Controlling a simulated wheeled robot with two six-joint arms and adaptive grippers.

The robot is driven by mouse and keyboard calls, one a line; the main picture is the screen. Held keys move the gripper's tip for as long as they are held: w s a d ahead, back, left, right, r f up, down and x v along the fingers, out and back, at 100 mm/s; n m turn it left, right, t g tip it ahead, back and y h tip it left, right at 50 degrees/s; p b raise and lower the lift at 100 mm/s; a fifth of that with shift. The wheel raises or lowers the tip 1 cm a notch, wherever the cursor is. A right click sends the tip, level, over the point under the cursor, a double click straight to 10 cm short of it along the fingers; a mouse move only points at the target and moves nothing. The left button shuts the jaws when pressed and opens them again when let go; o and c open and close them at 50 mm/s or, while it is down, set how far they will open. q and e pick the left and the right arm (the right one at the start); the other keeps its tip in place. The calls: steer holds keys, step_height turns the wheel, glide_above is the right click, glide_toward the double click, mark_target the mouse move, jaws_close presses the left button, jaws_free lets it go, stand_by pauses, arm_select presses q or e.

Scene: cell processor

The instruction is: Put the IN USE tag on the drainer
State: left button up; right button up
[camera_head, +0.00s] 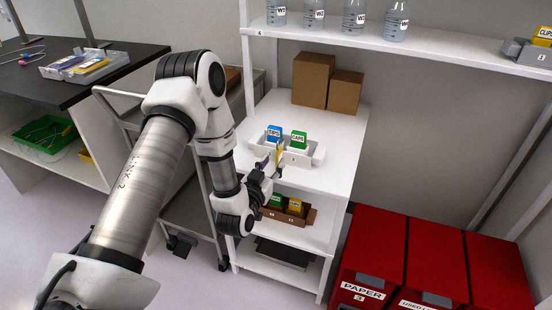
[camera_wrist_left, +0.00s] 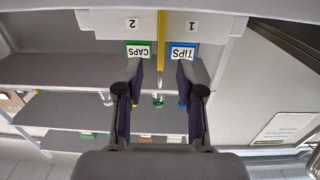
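My left gripper (camera_head: 270,166) is at the front of a white holder (camera_head: 315,157) on the upper shelf of a white rack. In the left wrist view the gripper's two fingers (camera_wrist_left: 160,80) are apart, with a thin yellow piece (camera_wrist_left: 162,35) in line with the gap between them. The yellow piece also shows in the head view (camera_head: 280,152). Its lettering is not readable, so I cannot tell whether it is the IN USE tag. I cannot tell which thing is the drainer. My right gripper is not in view.
The holder carries a blue TIPS box (camera_head: 274,134) and a green CAPS box (camera_head: 298,140). Cardboard boxes (camera_head: 313,80) stand behind. A lower shelf has a brown tray (camera_head: 310,216). A grey tray (camera_head: 112,68) is on the dark bench. Red bins (camera_head: 432,262) stand right.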

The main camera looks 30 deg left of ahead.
mark_target(281, 147)
arm_select(q)
steer(key=x, duration=0.2)
steer(key=r+x, duration=0.1)
steer(key=x, duration=0.5)
steer(key=shift+w+a+r, duration=0.1)
steer(key=shift+w+r, duration=0.05)
jaws_close()
